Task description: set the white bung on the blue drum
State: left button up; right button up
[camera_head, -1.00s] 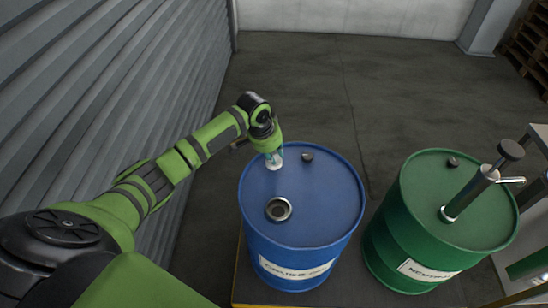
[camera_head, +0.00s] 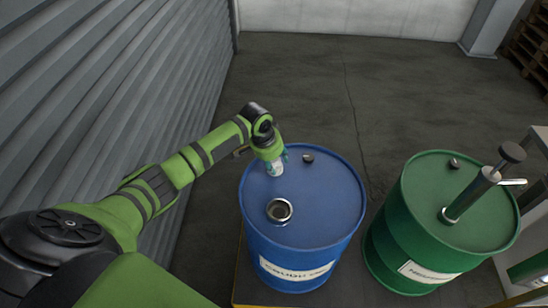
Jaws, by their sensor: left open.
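The blue drum (camera_head: 330,208) stands upright in the middle. A ringed opening (camera_head: 279,210) with a pale rim and dark inside is in the near left part of its lid. My left gripper (camera_head: 277,169) is over the far left part of the lid, beyond the opening, pointing down, with its jaws open. A small whitish piece shows at its fingertips; it is too small to tell whether this is the white bung or part of the fingers. No other white bung shows. My right gripper is out of view.
A small dark plug (camera_head: 308,158) is on the far part of the blue lid. A green drum (camera_head: 425,225) with an upright metal pump (camera_head: 470,195) stands close on the right. A corrugated wall (camera_head: 90,100) runs along the left. The floor behind is clear.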

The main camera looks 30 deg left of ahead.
pick_arm(q)
jog(key=v, duration=1.2)
jog(key=shift+r, duration=0.15)
